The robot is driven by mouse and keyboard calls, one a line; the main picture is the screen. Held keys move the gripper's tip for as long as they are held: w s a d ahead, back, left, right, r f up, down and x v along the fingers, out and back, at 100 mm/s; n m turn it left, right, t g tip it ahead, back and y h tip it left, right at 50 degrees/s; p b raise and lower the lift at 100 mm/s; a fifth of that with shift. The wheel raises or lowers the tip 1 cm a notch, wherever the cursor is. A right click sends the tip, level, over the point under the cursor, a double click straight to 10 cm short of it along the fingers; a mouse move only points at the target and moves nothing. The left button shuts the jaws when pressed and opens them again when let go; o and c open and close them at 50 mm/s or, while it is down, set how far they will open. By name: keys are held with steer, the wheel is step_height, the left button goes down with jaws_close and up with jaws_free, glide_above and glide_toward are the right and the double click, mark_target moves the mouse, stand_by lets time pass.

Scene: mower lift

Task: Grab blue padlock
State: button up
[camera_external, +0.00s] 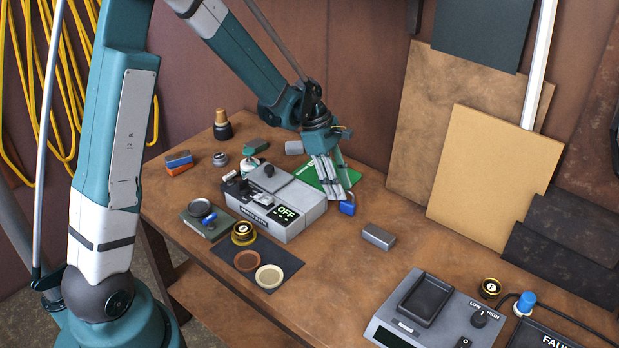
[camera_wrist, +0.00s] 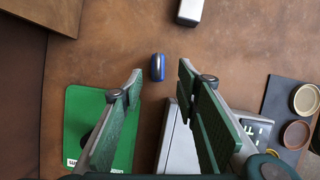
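The blue padlock (camera_external: 347,208) stands on the brown workbench just right of the grey box with the green "OFF" display. In the wrist view the padlock (camera_wrist: 158,67) lies ahead of and between my fingertips, with bare bench around it. My gripper (camera_external: 340,195) is low over the bench, right behind the padlock in the external view. In the wrist view my gripper (camera_wrist: 161,73) has its two green-padded fingers spread wide and nothing between the pads. I cannot tell the exact height of the fingertips above the bench.
The grey OFF box (camera_external: 277,201) is close beside my fingers. A green board (camera_wrist: 92,125) lies under the left finger. A small grey block (camera_external: 379,237) is right of the padlock. A dark mat (camera_external: 250,262) holds round lids. Boards (camera_external: 490,185) lean on the wall.

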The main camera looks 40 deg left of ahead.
mark_target(348, 202)
steer(key=shift+x, duration=2.6)
steer(key=shift+w+d+r, duration=0.1)
steer(key=shift+w, duration=0.05)
steer(key=shift+c, duration=0.3)
jaws_close()
